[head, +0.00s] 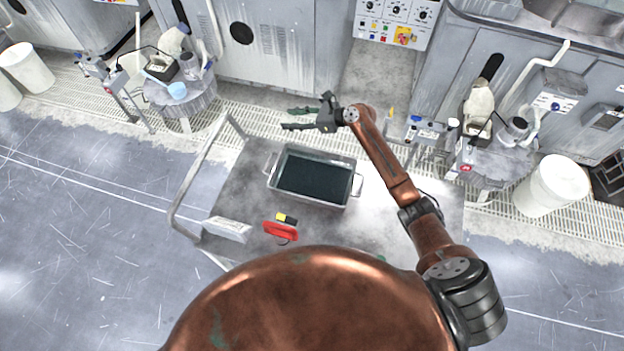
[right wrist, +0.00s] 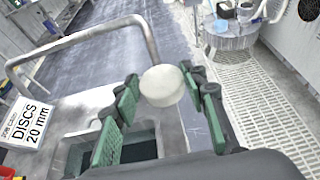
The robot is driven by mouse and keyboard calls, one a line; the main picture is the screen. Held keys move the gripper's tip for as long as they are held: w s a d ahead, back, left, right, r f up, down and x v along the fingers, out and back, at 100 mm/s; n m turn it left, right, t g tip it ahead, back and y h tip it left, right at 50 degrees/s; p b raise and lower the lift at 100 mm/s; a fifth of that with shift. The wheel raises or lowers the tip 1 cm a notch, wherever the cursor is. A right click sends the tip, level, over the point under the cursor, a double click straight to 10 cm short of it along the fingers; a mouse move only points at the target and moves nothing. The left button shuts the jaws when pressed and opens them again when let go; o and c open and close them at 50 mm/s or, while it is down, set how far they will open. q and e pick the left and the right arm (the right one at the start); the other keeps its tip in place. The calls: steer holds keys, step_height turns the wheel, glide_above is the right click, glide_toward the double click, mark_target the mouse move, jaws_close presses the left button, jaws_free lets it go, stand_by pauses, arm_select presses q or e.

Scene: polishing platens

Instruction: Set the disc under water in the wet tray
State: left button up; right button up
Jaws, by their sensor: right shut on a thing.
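The wet tray is a grey metal tub with side handles (head: 322,154), standing on the cart and holding dark water; part of it shows at the lower left of the right wrist view (right wrist: 62,152). My right gripper (head: 300,118) is above the tray's far side in the head view. In the right wrist view its green-padded fingers (right wrist: 160,98) are shut on a pale round disc (right wrist: 162,86), held at the fingertips above the tray. My left gripper is not in view.
A white box labelled "DISCS 20 mm" (right wrist: 27,124) lies on the cart; it shows in the head view (head: 228,229). A red item (head: 280,231) and a yellow-black item (head: 286,218) lie in front of the tray. The cart's rail (head: 205,170) rises at left.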

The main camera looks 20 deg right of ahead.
steer(key=shift+s+f, duration=0.2)
steer(key=s+a+f+p, duration=0.2)
steer(key=s+f, duration=0.1)
steer(key=s, duration=0.4)
glide_above(294, 176)
steer(key=w, duration=0.1)
steer(key=f, duration=0.5)
steer(key=shift+w+d+b, duration=0.15)
steer(key=shift+w+b, duration=0.05)
steer(key=shift+b, duration=0.15)
steer(key=shift+s+f, duration=0.3)
steer(key=shift+f, duration=0.1)
steer(key=f, duration=0.3)
steer(key=shift+s+a+b, duration=0.2)
steer(key=shift+s+b, duration=0.1)
steer(key=shift+s, duration=0.05)
steer(key=shift+f, duration=0.4)
steer(key=shift+f, duration=0.1)
steer(key=o, duration=1.2)
